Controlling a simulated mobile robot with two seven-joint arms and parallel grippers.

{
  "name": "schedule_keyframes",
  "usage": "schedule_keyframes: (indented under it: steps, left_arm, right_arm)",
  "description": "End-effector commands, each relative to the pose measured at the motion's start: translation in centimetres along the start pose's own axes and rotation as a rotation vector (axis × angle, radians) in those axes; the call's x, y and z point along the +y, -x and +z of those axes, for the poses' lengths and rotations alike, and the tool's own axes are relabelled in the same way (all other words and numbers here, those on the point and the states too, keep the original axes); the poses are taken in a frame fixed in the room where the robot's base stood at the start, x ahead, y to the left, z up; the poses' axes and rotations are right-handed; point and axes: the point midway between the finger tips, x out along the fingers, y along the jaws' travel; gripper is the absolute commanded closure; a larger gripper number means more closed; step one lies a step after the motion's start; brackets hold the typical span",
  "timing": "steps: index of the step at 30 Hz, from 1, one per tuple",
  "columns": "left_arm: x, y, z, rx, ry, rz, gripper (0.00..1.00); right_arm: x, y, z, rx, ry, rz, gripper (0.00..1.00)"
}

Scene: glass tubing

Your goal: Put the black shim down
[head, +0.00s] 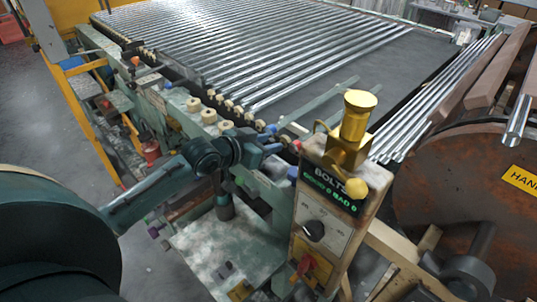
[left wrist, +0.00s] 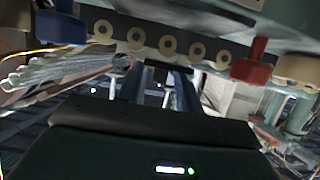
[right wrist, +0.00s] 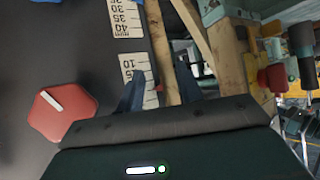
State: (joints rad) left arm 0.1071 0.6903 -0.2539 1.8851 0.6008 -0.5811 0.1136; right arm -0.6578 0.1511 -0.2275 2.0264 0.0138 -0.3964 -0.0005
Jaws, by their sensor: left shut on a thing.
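My left gripper (head: 277,143) reaches in from the left, beside the row of pale rollers at the machine's edge. In the left wrist view its fingers (left wrist: 168,80) are a little apart, closed on a small dark piece between their tips, which I take to be the black shim (left wrist: 168,66). The shim is mostly hidden and does not show clearly in the head view; I cannot tell whether it touches anything below. In the right wrist view my right gripper (right wrist: 158,80) is open, with nothing between its fingers.
A panel marked BOLTS (head: 325,225), with a brass fitting (head: 353,125) on top, stands right of my left gripper. Glass tubes (head: 250,50) lie behind. A blue knob (left wrist: 62,27) and red knob (left wrist: 251,60) flank the left fingers. A red knob (right wrist: 62,113) is near the right gripper.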

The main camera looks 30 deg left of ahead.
Motion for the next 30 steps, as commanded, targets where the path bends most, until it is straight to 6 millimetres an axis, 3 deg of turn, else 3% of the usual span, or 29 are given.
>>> schedule_keyframes:
  steps: [9, 20, 21, 28, 30]
  left_arm:
    - [0.1, -1.4, 3.5, -0.001, 0.001, 0.0, 0.88]
    - [0.1, -1.6, 3.9, 0.0, 0.0, 0.001, 0.88]
    - [0.1, -1.6, 3.9, -0.001, 0.0, 0.001, 0.63]
    - [0.1, -1.6, 3.8, -0.001, 0.0, 0.001, 0.44]
    - [0.1, -1.6, 3.8, -0.001, 0.0, 0.001, 0.43]
  right_arm:
    - [-0.1, 0.1, 0.2, -0.003, -0.001, -0.002, 0.64]
    - [-0.3, 0.2, 0.6, -0.01, -0.003, -0.005, 0.64]
    - [-0.3, 0.2, 0.5, -0.008, -0.003, -0.005, 0.64]
    - [-0.3, 0.3, 0.4, -0.005, -0.003, -0.005, 0.64]
    - [-0.3, 0.2, 0.3, -0.004, -0.002, -0.005, 0.64]
